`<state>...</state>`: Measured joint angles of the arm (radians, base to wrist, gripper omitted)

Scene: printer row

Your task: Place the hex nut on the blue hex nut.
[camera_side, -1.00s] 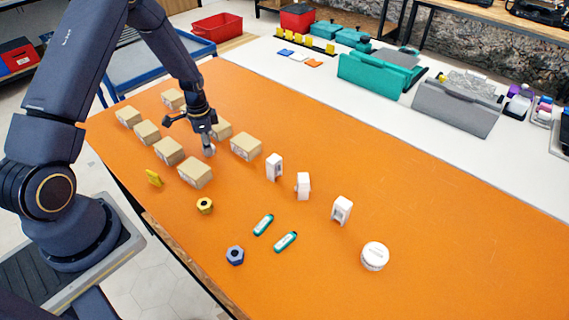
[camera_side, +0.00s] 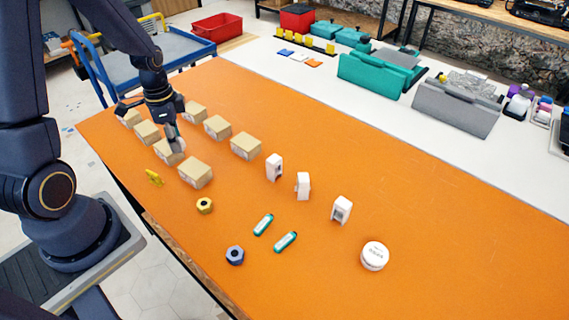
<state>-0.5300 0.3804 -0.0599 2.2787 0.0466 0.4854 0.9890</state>
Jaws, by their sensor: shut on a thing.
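The blue hex nut (camera_side: 235,255) lies flat near the table's front edge, its hole facing up. My gripper (camera_side: 174,146) is above the group of cardboard boxes, far up and left of the blue nut. It is shut on a small grey thing (camera_side: 178,146), which seems to be the hex nut; its outline is too small and blurred to be sure. A yellow hex nut (camera_side: 205,205) lies on the table between the boxes and the blue nut, apart from both.
Several cardboard boxes (camera_side: 195,172) stand around and below my gripper. Two teal-and-white sticks (camera_side: 285,242) lie right of the blue nut. White upright pieces (camera_side: 341,209) and a round white tub (camera_side: 375,256) stand farther right. A small yellow piece (camera_side: 154,178) lies left. The orange table (camera_side: 450,240) is clear at right.

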